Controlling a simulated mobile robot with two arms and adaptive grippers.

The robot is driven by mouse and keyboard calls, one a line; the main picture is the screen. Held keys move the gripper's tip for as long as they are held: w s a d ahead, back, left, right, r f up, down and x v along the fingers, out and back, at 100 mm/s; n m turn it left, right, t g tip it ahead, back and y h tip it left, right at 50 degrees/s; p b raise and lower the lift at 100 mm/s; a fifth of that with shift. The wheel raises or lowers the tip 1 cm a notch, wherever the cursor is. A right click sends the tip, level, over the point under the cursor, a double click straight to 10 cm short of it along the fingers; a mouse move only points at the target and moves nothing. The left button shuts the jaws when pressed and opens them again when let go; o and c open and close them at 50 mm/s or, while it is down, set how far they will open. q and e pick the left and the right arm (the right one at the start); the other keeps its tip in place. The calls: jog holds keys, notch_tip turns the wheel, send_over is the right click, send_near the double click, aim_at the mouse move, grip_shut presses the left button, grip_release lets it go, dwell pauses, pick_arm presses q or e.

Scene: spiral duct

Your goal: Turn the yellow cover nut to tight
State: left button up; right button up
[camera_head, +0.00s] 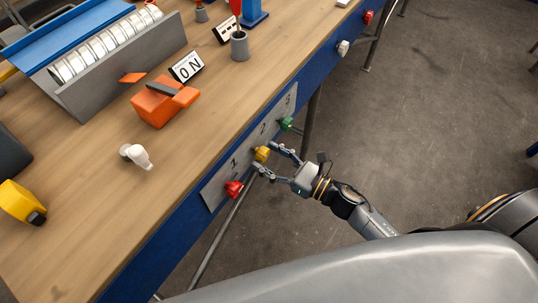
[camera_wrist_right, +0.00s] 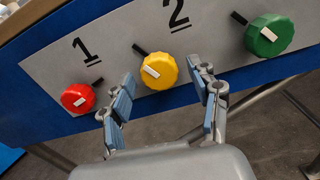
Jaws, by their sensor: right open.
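The yellow cover nut (camera_head: 262,154) sits on a grey panel (camera_head: 215,191) on the table's front edge, under the number 2. In the right wrist view the yellow nut (camera_wrist_right: 159,72) is a scalloped knob with a white mark on its face and a dark pointer beside it at upper left. My right gripper (camera_head: 265,157) is open in front of it. In the wrist view its fingers (camera_wrist_right: 163,100) stand to the left and right of the nut, with gaps on both sides; I see no contact. My left gripper is not in view.
A red nut (camera_wrist_right: 78,98) under 1 and a green nut (camera_wrist_right: 269,35) flank the yellow one closely. On the wooden tabletop (camera_head: 95,215) stand an orange block (camera_head: 158,106), an ON sign (camera_head: 187,67) and a white fitting (camera_head: 137,156). The floor right of the table is open.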

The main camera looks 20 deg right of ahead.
jog(key=shift+w+a, duration=0.1)
jog(key=shift+w, duration=0.05)
jog(key=shift+c, duration=0.6)
jog(key=c, duration=1.1)
jog(key=shift+o, duration=0.2)
